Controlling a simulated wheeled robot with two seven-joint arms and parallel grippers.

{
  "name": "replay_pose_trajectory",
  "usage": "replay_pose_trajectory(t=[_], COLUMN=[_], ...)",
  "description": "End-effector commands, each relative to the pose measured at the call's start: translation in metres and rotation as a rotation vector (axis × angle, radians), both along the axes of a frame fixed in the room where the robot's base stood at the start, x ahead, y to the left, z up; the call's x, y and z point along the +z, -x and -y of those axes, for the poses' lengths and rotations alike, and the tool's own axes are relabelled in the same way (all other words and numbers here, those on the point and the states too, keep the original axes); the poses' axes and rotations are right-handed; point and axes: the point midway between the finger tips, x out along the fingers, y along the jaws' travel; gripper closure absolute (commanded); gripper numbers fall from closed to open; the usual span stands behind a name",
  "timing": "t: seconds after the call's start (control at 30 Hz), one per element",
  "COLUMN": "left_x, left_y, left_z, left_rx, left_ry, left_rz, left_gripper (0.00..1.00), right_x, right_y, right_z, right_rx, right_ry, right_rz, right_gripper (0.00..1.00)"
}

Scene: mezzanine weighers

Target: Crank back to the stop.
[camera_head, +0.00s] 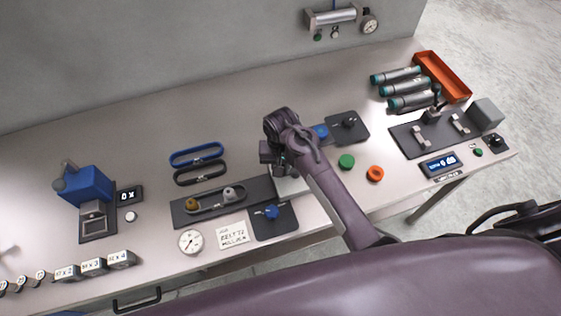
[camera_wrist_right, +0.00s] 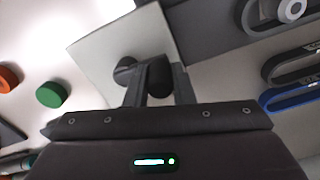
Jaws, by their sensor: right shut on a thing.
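My right gripper (camera_head: 274,160) is over the middle of the bench, its arm coming in from the lower right. A light grey plate (camera_head: 292,187) lies under it, mostly covered by the gripper and arm. In the right wrist view, the plate (camera_wrist_right: 93,57) carries a dark round hub (camera_wrist_right: 125,69) and a dark crank handle (camera_wrist_right: 160,79). The handle stands between the fingers of my right gripper (camera_wrist_right: 158,92), which is shut on it. The crank's arm and any stop are hidden or too small to tell. My left gripper is not in view.
A belt-and-pulley plate (camera_head: 180,214) and a blue-knob plate (camera_head: 262,228) are left of the gripper. Green (camera_head: 347,161) and orange (camera_head: 375,173) buttons are right of my forearm. Further right are cylinders (camera_head: 410,101) and an orange tray (camera_head: 443,77). The bench's back left is clear.

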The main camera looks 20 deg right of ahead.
Motion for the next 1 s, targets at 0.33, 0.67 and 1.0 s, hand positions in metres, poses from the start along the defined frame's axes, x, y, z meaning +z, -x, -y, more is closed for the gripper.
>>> replay_pose_trajectory(t=[0.33,0.67,1.0], left_x=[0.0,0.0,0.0], left_y=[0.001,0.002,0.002], left_z=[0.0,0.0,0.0], left_rx=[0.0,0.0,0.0], left_ry=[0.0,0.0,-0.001], left_rz=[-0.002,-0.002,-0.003], left_gripper=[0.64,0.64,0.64], right_x=[0.001,0.0,0.001], right_y=[0.015,0.028,0.036], right_z=[0.003,0.009,0.017], right_rx=[0.33,0.64,0.899], right_ry=[0.0,0.0,0.0], right_rz=[0.001,0.0,0.001], right_gripper=[1.0,1.0,1.0])
